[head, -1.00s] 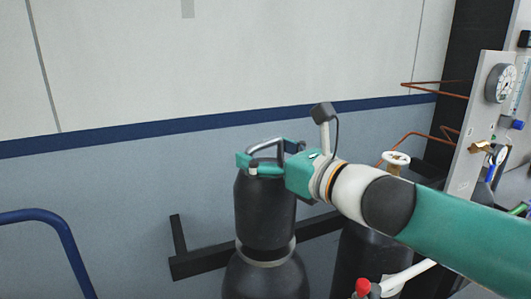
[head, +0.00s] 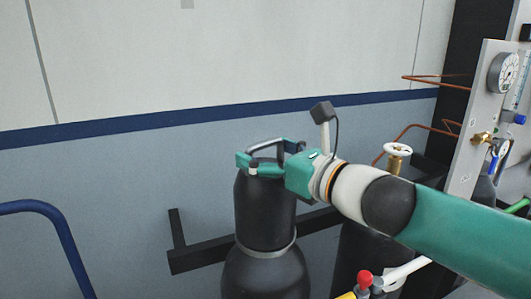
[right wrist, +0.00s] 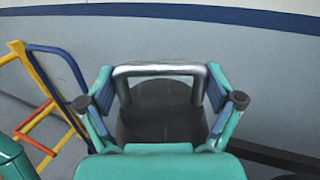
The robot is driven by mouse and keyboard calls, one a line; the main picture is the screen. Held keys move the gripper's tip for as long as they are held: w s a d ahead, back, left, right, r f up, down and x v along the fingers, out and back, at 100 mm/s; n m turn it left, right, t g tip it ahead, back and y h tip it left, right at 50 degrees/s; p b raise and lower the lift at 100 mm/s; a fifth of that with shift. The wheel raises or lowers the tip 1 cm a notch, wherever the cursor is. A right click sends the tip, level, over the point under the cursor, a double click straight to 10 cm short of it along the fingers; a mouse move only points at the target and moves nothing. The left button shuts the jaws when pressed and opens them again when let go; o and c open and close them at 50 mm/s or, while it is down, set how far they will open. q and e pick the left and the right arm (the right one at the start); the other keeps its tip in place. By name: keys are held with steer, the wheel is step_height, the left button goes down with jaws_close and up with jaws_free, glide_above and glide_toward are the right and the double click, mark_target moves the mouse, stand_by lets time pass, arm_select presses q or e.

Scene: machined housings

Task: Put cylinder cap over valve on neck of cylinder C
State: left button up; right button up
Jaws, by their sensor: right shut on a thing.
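The cylinder cap (head: 264,212) is a dark, upright can with a silver handle (right wrist: 160,70) on top. My right gripper (head: 268,165) is shut on the cap at its handle end; in the right wrist view its fingers stand on both sides of the handle. The cap sits over the top of a dark gas cylinder (head: 264,277), with a thin pale ring (head: 265,251) at its lower edge. The neck and valve under it are hidden. I see no letter on this cylinder. My left gripper is not in view.
A second dark cylinder (head: 365,255) with a brass and white valve (head: 397,155) stands to the right, partly behind my right arm. A dark wall bracket (head: 205,255) runs behind. A gauge panel (head: 490,115) is at right, a blue rail (head: 55,225) at left.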

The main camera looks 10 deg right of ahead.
steer(key=o, duration=1.5)
steer(key=shift+f, duration=0.15)
steer(key=v, duration=1.2)
